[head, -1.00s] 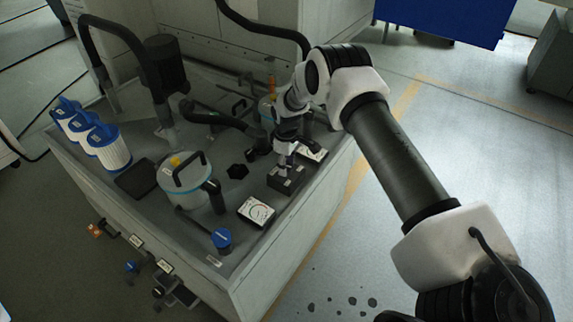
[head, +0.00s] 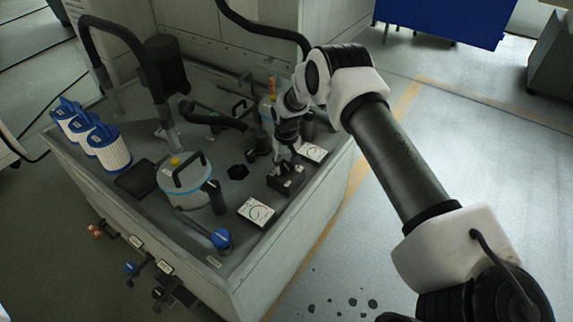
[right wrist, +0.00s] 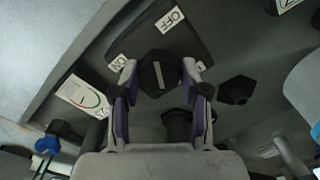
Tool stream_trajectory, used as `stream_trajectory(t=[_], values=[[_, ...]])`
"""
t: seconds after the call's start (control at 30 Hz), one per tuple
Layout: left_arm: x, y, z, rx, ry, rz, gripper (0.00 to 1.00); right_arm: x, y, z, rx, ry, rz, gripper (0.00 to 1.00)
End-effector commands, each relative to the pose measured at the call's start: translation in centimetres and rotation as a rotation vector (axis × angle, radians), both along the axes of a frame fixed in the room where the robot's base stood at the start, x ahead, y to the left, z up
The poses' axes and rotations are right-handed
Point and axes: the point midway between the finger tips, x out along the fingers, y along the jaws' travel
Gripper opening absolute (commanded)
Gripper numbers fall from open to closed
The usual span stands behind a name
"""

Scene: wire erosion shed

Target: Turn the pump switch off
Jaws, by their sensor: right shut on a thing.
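The pump switch is a dark box (head: 284,183) on top of the grey bench unit. In the right wrist view the box (right wrist: 190,45) carries an OFF label (right wrist: 170,18) and an ON label (right wrist: 117,63). Its black knob (right wrist: 158,75) has a pale line running nearly up and down in the picture, roughly in line with OFF. My right gripper (head: 287,164) reaches down onto the switch. In the right wrist view its purple-padded fingers (right wrist: 160,77) are shut around the knob, one on each side. My left gripper is out of view.
A white gauge (head: 256,211) and a blue-capped valve (head: 222,238) lie nearer the front. A second gauge (head: 312,153) is close beside the switch. A round lidded canister (head: 186,182), hoses and blue-white filters (head: 108,147) stand further left. Floor to the right is open.

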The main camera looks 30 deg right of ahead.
Motion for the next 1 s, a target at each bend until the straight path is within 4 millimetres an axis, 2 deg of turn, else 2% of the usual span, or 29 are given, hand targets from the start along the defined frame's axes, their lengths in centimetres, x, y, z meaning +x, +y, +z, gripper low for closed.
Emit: stream_trajectory(t=[0.6, 0.63, 0.7, 1.0], values=[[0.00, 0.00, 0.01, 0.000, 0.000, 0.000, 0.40, -0.17, 0.06, -0.19, 0.001, 0.005, -0.053, 0.10], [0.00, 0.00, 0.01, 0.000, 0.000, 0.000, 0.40, -0.17, 0.06, -0.19, 0.001, 0.005, -0.053, 0.52], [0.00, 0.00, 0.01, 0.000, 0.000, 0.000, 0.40, -0.16, 0.06, -0.17, 0.001, 0.005, -0.052, 0.70], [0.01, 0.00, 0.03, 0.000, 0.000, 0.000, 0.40, -0.05, 0.03, 0.04, 0.001, 0.002, -0.051, 0.70]])
